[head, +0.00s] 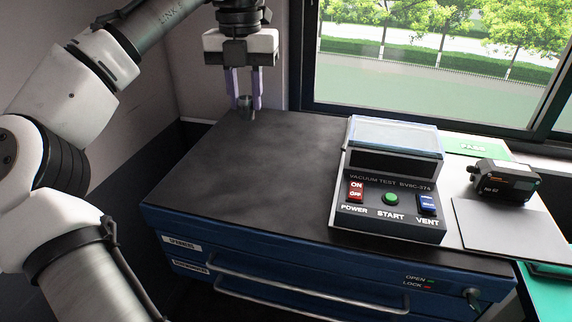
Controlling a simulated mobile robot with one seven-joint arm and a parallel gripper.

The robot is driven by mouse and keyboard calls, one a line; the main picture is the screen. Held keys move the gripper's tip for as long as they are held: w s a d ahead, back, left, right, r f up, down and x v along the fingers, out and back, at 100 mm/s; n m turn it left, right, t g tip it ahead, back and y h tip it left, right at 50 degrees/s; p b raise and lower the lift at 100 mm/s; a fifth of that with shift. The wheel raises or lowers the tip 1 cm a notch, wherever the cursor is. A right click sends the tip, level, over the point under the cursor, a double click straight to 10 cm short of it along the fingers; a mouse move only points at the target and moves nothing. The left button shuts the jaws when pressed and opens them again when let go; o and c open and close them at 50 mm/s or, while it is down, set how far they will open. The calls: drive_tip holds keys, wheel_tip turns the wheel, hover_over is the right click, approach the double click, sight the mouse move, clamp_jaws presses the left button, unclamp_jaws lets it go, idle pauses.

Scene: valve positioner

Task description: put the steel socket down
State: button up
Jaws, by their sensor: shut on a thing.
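The steel socket (245,104) is a small grey metal piece at the back left of the dark bench top (235,170). My gripper (244,100) points straight down with its two purple fingers shut on the socket, one on each side. The socket's lower end is close to the bench surface near its back edge. I cannot tell from this view whether it touches the surface.
A vacuum test unit (390,180) with several controls stands right of centre. A black device (503,182) sits at the right near a grey mat (510,228). The bench top between the socket and the test unit is clear. A window (430,70) is behind.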

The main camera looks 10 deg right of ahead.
sight(247, 111)
wheel_tip(247, 111, down, 18)
drive_tip(key=shift+b, duration=0.4)
drive_tip(key=shift+f, duration=0.1)
drive_tip(key=o, duration=1)
wheel_tip(247, 111, up, 12)
drive_tip(key=shift+r, duration=0.1)
